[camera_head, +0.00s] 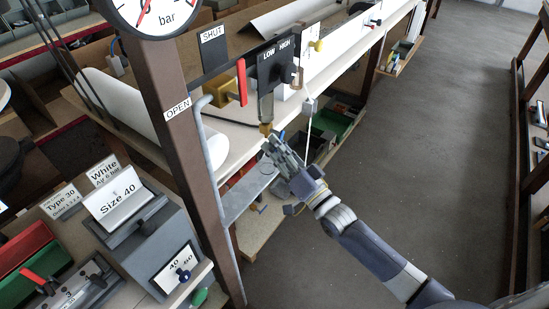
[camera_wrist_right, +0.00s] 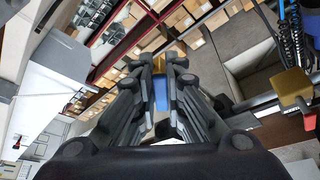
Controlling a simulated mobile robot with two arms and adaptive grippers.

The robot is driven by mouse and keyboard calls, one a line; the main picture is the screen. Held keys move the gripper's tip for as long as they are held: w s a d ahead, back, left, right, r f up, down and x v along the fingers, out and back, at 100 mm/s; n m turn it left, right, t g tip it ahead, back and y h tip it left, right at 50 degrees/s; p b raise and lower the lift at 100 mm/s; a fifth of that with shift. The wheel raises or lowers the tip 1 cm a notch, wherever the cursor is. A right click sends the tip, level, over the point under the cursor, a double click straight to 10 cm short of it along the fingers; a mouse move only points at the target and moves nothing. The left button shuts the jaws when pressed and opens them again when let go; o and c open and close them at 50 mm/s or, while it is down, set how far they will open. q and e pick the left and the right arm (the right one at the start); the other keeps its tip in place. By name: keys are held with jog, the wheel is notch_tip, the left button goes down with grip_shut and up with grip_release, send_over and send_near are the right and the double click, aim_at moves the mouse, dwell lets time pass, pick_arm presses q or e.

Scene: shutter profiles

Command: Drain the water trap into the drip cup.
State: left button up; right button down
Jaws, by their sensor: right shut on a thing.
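The water trap (camera_head: 266,106) is a dark bowl hanging under the regulator block marked LOW and HIGH (camera_head: 277,62). A small brass drain piece (camera_head: 265,129) sits at its lower end. My right gripper (camera_head: 270,143) reaches up from the lower right to just beneath the trap, its fingers closed on the brass piece. In the right wrist view, the brass piece (camera_wrist_right: 159,64) shows between the fingertips, with a blue part (camera_wrist_right: 160,93) below it in the picture. I cannot clearly make out the drip cup. My left gripper is out of view.
A red lever (camera_head: 241,82) stands upright left of the trap, near the SHUT (camera_head: 213,36) and OPEN (camera_head: 178,109) labels. A brown post (camera_head: 178,130) and grey pipe (camera_head: 208,155) run down at left. Grey floor (camera_head: 450,120) is clear at right.

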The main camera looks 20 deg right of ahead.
jog(key=n+y+b, duration=0.1)
jog(key=n, duration=0.1)
jog(key=f+n+y+b, duration=0.1)
jog(key=n+b, duration=0.1)
jog(key=d+n+y+b, duration=0.1)
jog(key=n, duration=0.1)
jog(key=shift+w+f+g, duration=0.15)
jog(key=shift+w+g, duration=0.15)
jog(key=shift+w, duration=0.05)
jog(key=shift+w+d+n+g+y+b, duration=0.2)
jog(key=shift+n+y+b, duration=0.25)
jog(key=shift+n+b, duration=0.4)
jog(key=shift+w+d+n+g+y+b, duration=0.15)
jog(key=shift+n+y+b, duration=0.35)
jog(key=shift+n, duration=0.55)
jog(key=shift+s, duration=0.1)
jog(key=c, duration=1.6)
grip_release()
jog(key=shift+r, duration=0.2)
jog(key=shift+c, duration=0.2)
jog(key=v, duration=1.2)
